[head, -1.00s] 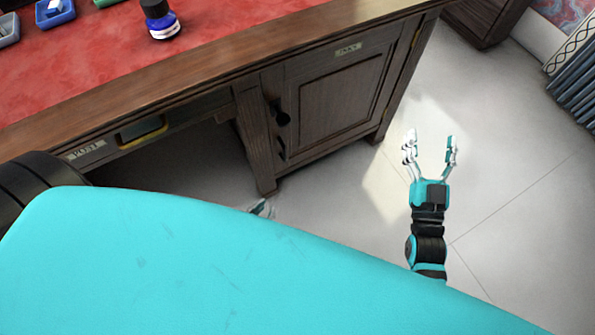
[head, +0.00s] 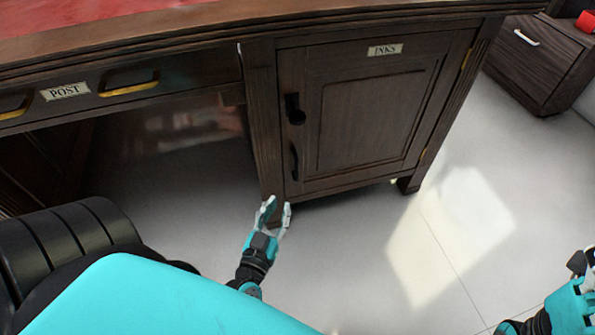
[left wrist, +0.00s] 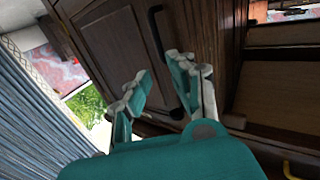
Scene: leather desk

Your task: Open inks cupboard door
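The inks cupboard door (head: 365,110) is a dark panelled door in the desk, shut, with an INKS label (head: 385,50) on its top rail. A black vertical handle (head: 294,160) sits low on its left edge, below a black lock fitting (head: 294,110). The handle also shows in the left wrist view (left wrist: 156,38). My left gripper (head: 276,203) is open and empty, low in front of the cupboard's left post, apart from the handle. Its two spread fingers show in the left wrist view (left wrist: 163,80). My right gripper (head: 578,275) is partly cut off at the right edge.
The POST drawer (head: 110,85) is left of the cupboard, over open knee space. Pale floor (head: 380,240) is clear before and right of the cupboard. A dark cabinet (head: 535,60) stands at the back right. Curtains (left wrist: 30,120) show in the left wrist view.

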